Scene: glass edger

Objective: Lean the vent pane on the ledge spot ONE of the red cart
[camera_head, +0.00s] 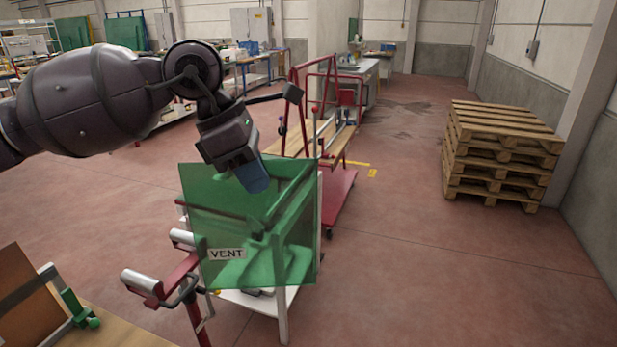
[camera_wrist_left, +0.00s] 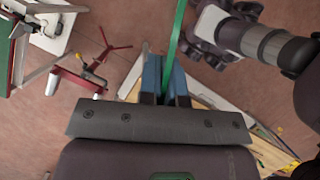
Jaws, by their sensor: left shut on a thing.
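The vent pane (camera_head: 245,225) is a green see-through sheet with a white VENT label, held upright in the head view. My left gripper (camera_head: 257,182) is shut on its top edge with blue fingers. In the left wrist view the pane (camera_wrist_left: 177,35) shows edge-on as a green strip between the gripper's fingers (camera_wrist_left: 166,80). The red cart (camera_head: 340,198) stands behind the pane, with a red upright frame and wooden ledges (camera_head: 336,143). The pane hides part of it. I cannot make out a mark for spot ONE. My right gripper is out of view.
A white table (camera_head: 283,318) stands behind and below the pane. A red roller stand (camera_head: 182,272) is close at its left; it also shows in the left wrist view (camera_wrist_left: 82,78). A brown panel (camera_head: 22,300) leans at front left. Stacked pallets (camera_head: 503,150) stand right; floor between is clear.

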